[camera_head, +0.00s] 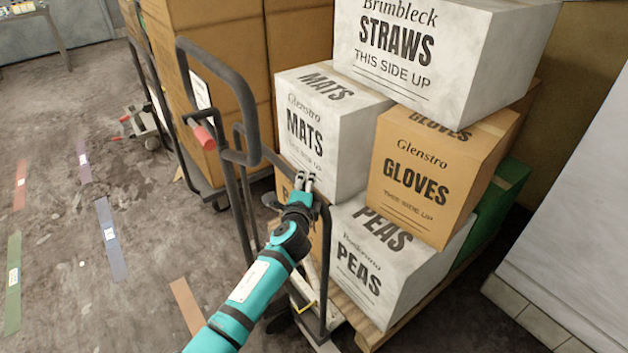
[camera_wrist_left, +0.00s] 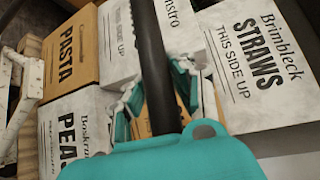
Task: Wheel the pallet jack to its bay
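A dark bar handle (camera_head: 325,255), which appears to be the pallet jack's, stands in front of a loaded wooden pallet (camera_head: 372,335). Worn white metalwork with a yellow-edged label (camera_head: 303,299) shows low behind it; worn white metalwork (camera_wrist_left: 22,105) is also at the left of the left wrist view. My left gripper (camera_head: 306,182) is at the upper bend of the handle. In the left wrist view the dark bar (camera_wrist_left: 148,45) runs between the fingers, one close on each side, and the grip looks shut on it. My right gripper is not in view.
Boxes, such as the PEAS box (camera_head: 385,265) and STRAWS box (camera_head: 430,55), are stacked close behind the handle. Floor at left is mostly open, with coloured tape strips (camera_head: 110,240). A pale wall (camera_head: 570,230) bounds the right.

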